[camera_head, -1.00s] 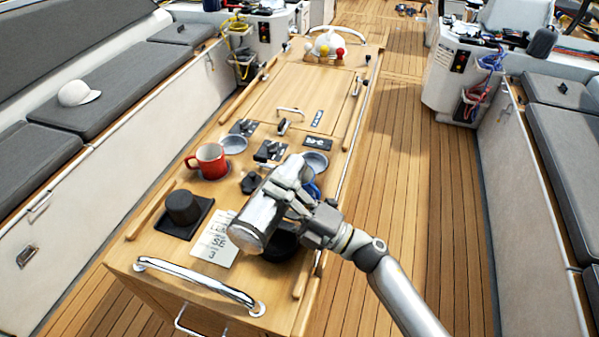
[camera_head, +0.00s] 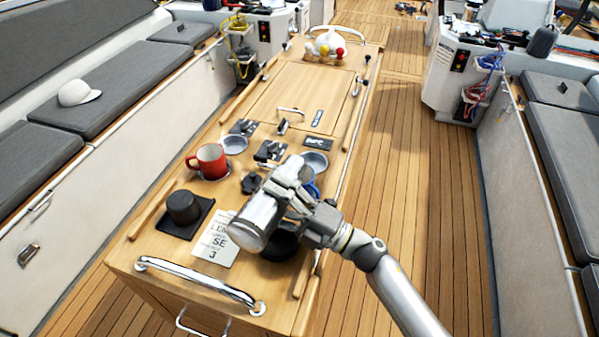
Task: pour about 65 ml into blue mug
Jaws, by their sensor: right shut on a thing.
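My right gripper (camera_head: 302,207) is shut on a silver metal flask (camera_head: 262,212) above the near part of the wooden cockpit table. The flask is tilted, with its broad base toward me and its far end pointing away. The blue mug (camera_head: 313,186) is mostly hidden behind the flask and gripper; only a small blue part shows. I cannot see the flask's mouth clearly, nor whether liquid flows. A red mug (camera_head: 208,161) stands upright on the table to the left. My left gripper is not in view.
The table (camera_head: 150,243) also holds a black cylinder on a dark mat (camera_head: 183,211), a printed card (camera_head: 217,238), a dark round object (camera_head: 283,246) under the flask, and grey dishes (camera_head: 314,163). A chrome rail (camera_head: 200,284) runs along the near edge.

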